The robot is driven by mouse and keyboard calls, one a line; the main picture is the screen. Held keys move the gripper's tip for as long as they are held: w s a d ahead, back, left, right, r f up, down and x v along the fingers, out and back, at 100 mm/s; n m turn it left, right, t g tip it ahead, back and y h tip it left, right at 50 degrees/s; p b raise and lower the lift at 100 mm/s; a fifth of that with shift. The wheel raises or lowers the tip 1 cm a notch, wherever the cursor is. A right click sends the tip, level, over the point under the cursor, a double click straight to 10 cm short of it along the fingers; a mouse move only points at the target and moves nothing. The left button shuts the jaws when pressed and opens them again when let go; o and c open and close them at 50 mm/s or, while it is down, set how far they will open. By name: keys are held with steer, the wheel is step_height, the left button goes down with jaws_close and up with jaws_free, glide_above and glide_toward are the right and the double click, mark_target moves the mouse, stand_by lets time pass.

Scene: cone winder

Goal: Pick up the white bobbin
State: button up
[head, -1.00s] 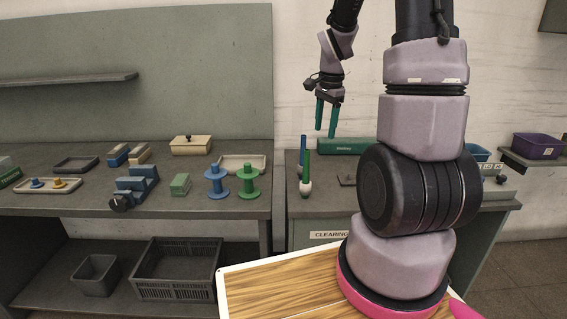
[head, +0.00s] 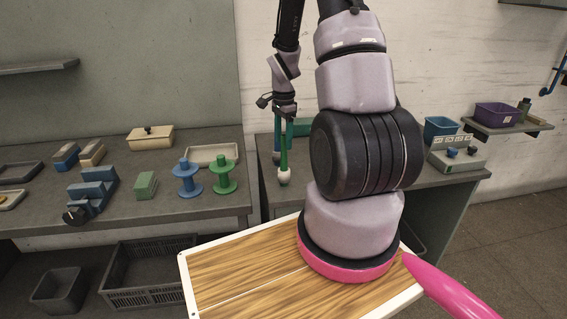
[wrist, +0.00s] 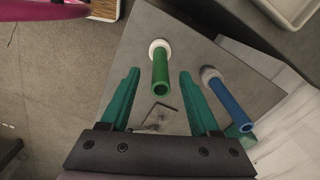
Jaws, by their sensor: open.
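A white round piece (head: 284,175) sits at the foot of an upright green rod (head: 283,158) on the right bench. In the wrist view the white piece (wrist: 160,48) shows as a ring around the far end of the green rod (wrist: 160,75). A blue rod with a paler grey-white piece (wrist: 210,74) at its foot stands to the right. My gripper (wrist: 158,76) is open and empty, its green fingers on either side of the green rod in the picture. In the head view my gripper (head: 284,140) overlaps the rods; its exact height above the white piece is unclear.
A blue spool (head: 186,180) and a green spool (head: 223,177) stand on the left bench near a pale tray (head: 212,154). A grey device (head: 457,158) and blue bin (head: 440,128) are at the right bench's far end. A green box (head: 302,127) lies behind my gripper.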

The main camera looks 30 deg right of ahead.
mark_target(284, 161)
steer(key=shift+d+f, duration=0.1)
steer(key=shift+f, duration=1.9)
jaws_close()
